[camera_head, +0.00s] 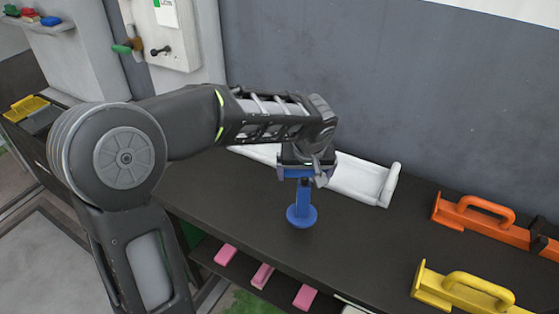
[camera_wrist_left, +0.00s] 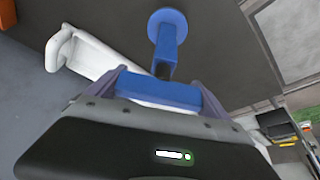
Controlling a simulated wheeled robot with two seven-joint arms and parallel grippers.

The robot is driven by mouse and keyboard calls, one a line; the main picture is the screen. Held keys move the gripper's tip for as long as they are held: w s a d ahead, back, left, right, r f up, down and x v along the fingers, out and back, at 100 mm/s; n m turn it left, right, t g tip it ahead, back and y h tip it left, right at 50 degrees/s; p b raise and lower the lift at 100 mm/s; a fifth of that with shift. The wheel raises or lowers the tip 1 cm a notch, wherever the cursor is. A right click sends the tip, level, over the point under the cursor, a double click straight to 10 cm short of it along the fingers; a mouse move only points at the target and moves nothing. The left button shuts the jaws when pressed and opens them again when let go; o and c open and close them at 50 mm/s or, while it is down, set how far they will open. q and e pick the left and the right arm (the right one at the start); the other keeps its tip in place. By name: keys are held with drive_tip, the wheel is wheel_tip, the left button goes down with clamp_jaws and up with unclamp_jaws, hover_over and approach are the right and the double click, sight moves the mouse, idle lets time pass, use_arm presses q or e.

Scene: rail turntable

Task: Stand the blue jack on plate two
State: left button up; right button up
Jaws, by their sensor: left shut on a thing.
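The blue jack (camera_head: 301,214) has a round foot and a narrow post, and it hangs upright with the foot down over the dark bench top. My left gripper (camera_head: 305,170) is shut on its upper part from above. In the left wrist view, the jack's blue top block (camera_wrist_left: 160,91) sits between the two fingers of the gripper (camera_wrist_left: 162,84), and its round foot (camera_wrist_left: 167,26) points away. I cannot tell whether the foot touches the bench. I cannot make out a plate marked two. My right gripper is not in view.
A white tray-like piece with a handle (camera_head: 375,183) lies behind the jack. Orange (camera_head: 470,214) and yellow (camera_head: 455,289) handled pieces stand at the right. Pink blocks (camera_head: 263,275) lie on a lower shelf. A grey wall (camera_head: 400,90) closes the back.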

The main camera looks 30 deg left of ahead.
use_arm(q)
drive_tip(key=d+f+m+h, duration=0.1)
drive_tip(key=d+m+h, duration=0.1)
drive_tip(key=d+m, duration=0.4)
drive_tip(key=shift+w+t, duration=0.2)
drive_tip(key=shift+t, duration=0.2)
drive_tip(key=shift+d+f, duration=0.1)
